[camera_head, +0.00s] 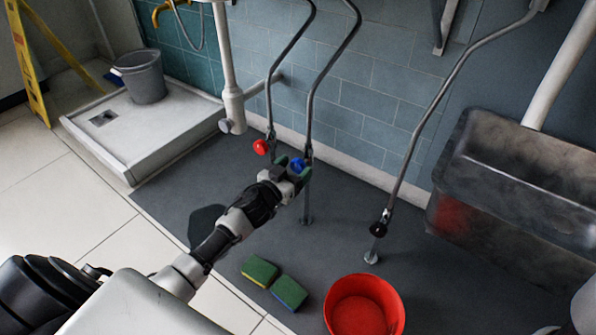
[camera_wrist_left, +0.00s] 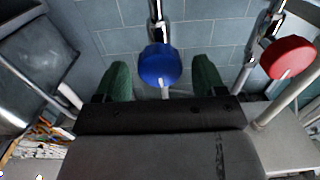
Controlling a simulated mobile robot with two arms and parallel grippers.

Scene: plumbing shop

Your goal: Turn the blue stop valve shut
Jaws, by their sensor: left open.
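The blue stop valve (camera_head: 297,165) sits on a thin metal pipe by the tiled wall. In the left wrist view its round blue handle (camera_wrist_left: 159,64) lies between and just beyond the two green fingertips. My left gripper (camera_head: 293,167) is at the blue valve, with its fingers open on either side. In the left wrist view a gap shows between each finger of the gripper (camera_wrist_left: 160,80) and the handle. A red valve (camera_head: 261,147) is on the pipe to the left; in the left wrist view it shows at the right (camera_wrist_left: 287,57). My right gripper is not in view.
A black valve (camera_head: 378,229) is on the pipe to the right, near a metal trough (camera_head: 520,190). A red bucket (camera_head: 364,308) and two sponges (camera_head: 260,270) are on the dark mat. A grey bucket (camera_head: 142,76) stands in the shower tray (camera_head: 150,128).

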